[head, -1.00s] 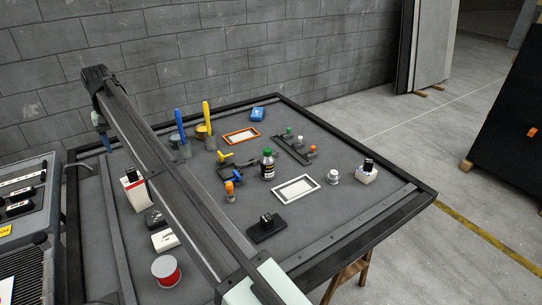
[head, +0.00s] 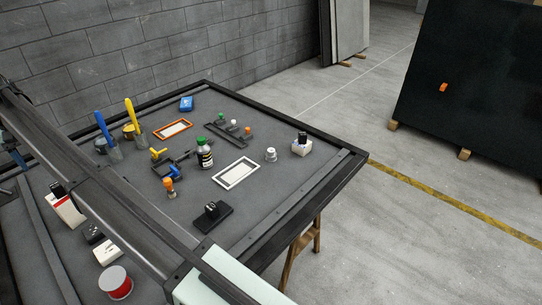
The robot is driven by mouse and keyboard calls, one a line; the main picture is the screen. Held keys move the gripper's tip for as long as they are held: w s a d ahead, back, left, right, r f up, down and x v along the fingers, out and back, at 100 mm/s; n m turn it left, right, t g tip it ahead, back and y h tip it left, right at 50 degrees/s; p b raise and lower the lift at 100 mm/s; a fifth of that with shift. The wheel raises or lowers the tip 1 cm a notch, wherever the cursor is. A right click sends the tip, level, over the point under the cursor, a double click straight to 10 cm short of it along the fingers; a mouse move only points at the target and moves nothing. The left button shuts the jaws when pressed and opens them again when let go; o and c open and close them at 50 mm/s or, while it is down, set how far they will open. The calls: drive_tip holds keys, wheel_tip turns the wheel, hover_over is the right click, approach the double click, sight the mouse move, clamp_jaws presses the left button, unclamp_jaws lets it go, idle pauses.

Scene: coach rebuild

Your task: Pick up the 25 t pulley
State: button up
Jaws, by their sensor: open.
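A small silver-white stepped round part (head: 271,154), which looks like a pulley, stands on the dark bench top (head: 265,195) right of the white-framed panel. I cannot read any tooth count on it. Small black parts stand on a white block (head: 301,149) at the right and on a dark plate (head: 212,216) near the front; I cannot tell whether either is a pulley. My gripper (head: 20,164) shows small at the left edge, over the bench's left side, far from the silver part. It is open, and nothing shows in it.
A dark bottle with a green cap (head: 205,155), a white-framed panel (head: 236,174), an orange frame (head: 173,130) and a dark rack with coloured knobs (head: 229,133) crowd the middle. A red-and-white spool (head: 116,284) stands front left. A raised rim (head: 345,185) borders the bench.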

drive_tip(key=shift+o, duration=0.3)
drive_tip(key=shift+o, duration=1.1)
